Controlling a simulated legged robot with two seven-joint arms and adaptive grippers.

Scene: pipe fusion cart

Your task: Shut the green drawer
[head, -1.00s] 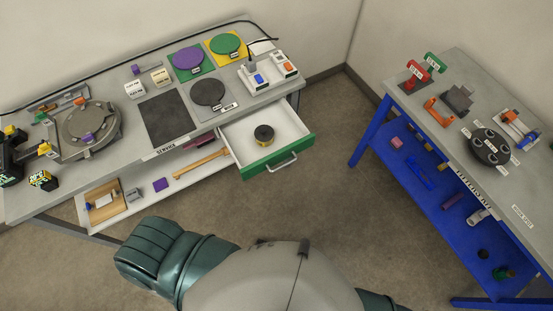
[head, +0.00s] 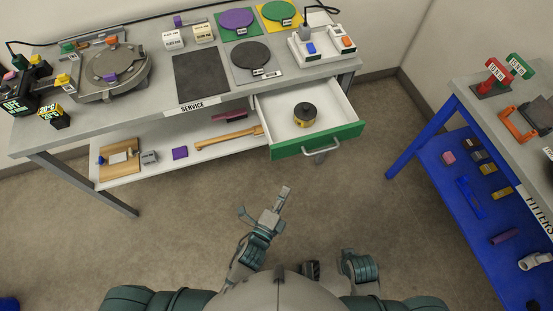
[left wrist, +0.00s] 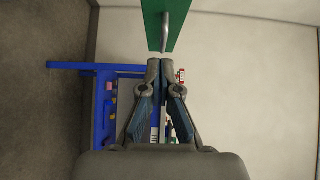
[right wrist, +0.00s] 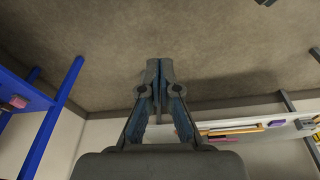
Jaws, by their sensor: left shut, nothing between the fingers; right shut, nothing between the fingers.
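The drawer with the green front (head: 290,150) is pulled open below the right end of the service bench. Its handle (head: 322,150) is a metal bar, and a black and yellow round object (head: 305,115) lies in its white interior. My left gripper (head: 284,192) is shut and empty, below and left of the drawer front, apart from it. In the left wrist view the closed fingertips (left wrist: 160,64) point at the green front (left wrist: 178,22) and its handle (left wrist: 166,35). My right gripper (right wrist: 159,64) is shut and empty over bare floor; in the head view it is mostly hidden near my body.
The service bench (head: 130,120) carries a round device (head: 115,72), colored discs and a white tray with switches. Its lower shelf (head: 220,150) holds a wooden board and small parts. A blue-framed fitters table (head: 420,135) stands at right. The floor before the drawer is clear.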

